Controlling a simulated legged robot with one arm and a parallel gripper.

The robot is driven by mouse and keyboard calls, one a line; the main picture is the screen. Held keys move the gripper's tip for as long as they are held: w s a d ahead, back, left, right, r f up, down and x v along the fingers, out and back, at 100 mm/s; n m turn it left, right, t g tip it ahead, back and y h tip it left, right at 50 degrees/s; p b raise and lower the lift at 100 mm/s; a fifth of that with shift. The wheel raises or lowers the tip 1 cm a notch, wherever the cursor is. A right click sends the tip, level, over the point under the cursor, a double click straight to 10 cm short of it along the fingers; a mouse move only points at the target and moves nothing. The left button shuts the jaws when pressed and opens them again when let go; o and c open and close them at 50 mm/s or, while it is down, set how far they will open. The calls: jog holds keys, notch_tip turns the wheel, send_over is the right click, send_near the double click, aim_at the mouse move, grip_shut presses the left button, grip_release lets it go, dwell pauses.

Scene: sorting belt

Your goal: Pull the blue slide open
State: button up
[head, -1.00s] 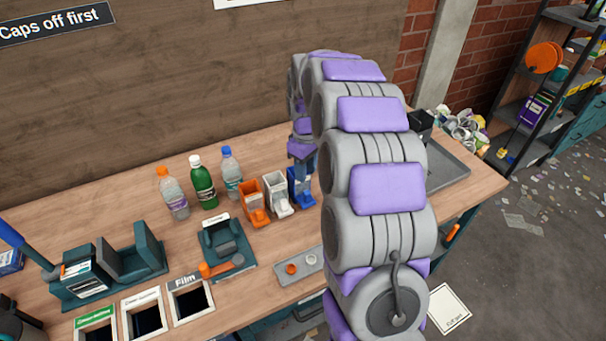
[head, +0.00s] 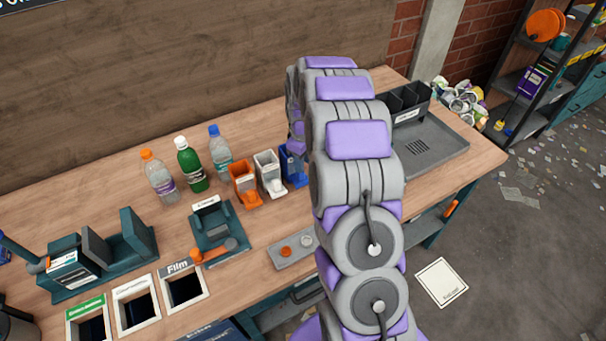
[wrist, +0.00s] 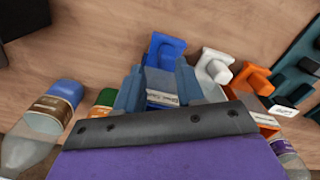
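The blue dispenser (head: 292,166) stands at the right end of a row with a white one (head: 268,174) and an orange one (head: 243,184) on the bench, partly hidden behind my arm. In the wrist view its blue slide (wrist: 165,46) shows just beyond my fingertips. My gripper (wrist: 160,78) has its two blue-grey fingers apart, with the dispenser's labelled body showing between them. I cannot tell whether the fingers touch it. In the head view my arm hides the fingers.
Three capped bottles (head: 190,164) stand left of the dispensers; the blue-capped one (wrist: 42,130) is close beside my gripper. A small grey tray (head: 280,255) with caps lies in front. A larger grey tray (head: 440,150) and black bin (head: 405,100) are at the right.

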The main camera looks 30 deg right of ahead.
jog(key=f, duration=0.1)
jog(key=a+f, duration=0.1)
jog(key=f, duration=0.1)
jog(key=f+b, duration=0.1)
jog(key=f, duration=0.1)
jog(key=shift+a+f, duration=0.1)
jog(key=shift+a, duration=0.25)
jog(key=shift+d+f, duration=0.2)
jog(key=shift+d, duration=0.4)
jog(key=shift+a, duration=0.3)
jog(key=c, duration=0.5)
jog(key=shift+d+r, duration=0.1)
grip_shut()
